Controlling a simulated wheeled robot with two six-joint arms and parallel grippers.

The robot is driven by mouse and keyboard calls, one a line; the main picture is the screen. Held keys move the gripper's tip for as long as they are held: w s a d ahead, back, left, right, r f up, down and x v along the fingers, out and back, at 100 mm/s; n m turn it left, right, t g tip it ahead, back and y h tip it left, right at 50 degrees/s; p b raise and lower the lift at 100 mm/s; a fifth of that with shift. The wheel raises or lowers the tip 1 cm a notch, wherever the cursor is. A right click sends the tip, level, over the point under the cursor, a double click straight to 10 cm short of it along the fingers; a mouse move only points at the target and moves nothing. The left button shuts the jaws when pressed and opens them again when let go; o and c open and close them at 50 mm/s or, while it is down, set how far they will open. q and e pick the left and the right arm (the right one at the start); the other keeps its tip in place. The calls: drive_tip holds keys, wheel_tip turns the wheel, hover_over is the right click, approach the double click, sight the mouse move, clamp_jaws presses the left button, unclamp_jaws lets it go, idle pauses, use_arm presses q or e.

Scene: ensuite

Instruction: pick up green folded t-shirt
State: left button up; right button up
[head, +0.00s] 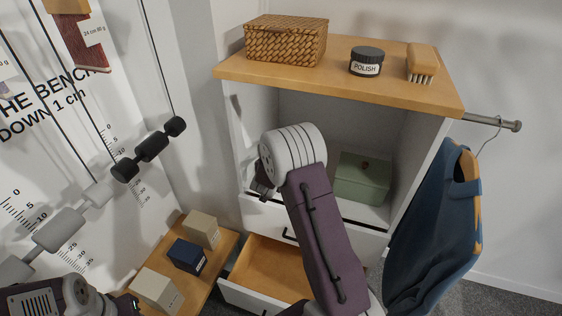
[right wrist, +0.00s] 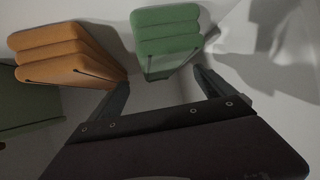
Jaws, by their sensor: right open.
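The green folded t-shirt (right wrist: 167,30) shows at the top middle of the right wrist view, as a stack of rounded folds. It lies just beyond the fingertips of my right gripper (right wrist: 160,77), which is open with nothing between its fingers. The lower edge of the shirt is close to the gap between the fingers; I cannot tell whether they touch. In the head view my right arm reaches into the open cabinet compartment and hides the shirt and most of that gripper. My left arm shows at the bottom left of the head view, and its fingers cannot be made out.
An orange folded garment (right wrist: 68,52) lies left of the green one. A green box (head: 362,178) stands in the compartment. The cabinet top (head: 330,85) holds a basket (head: 286,42), a polish jar (head: 366,62) and a brush (head: 422,63). A drawer (head: 265,268) below is open.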

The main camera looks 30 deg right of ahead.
drive_tip(key=x, duration=0.5)
drive_tip(key=shift+w+d+r, duration=0.1)
drive_tip(key=shift+w+r, duration=0.1)
drive_tip(key=shift+w, duration=0.05)
drive_tip(key=shift+s+r, duration=0.1)
drive_tip(key=shift+r, duration=0.05)
drive_tip(key=c, duration=1.5)
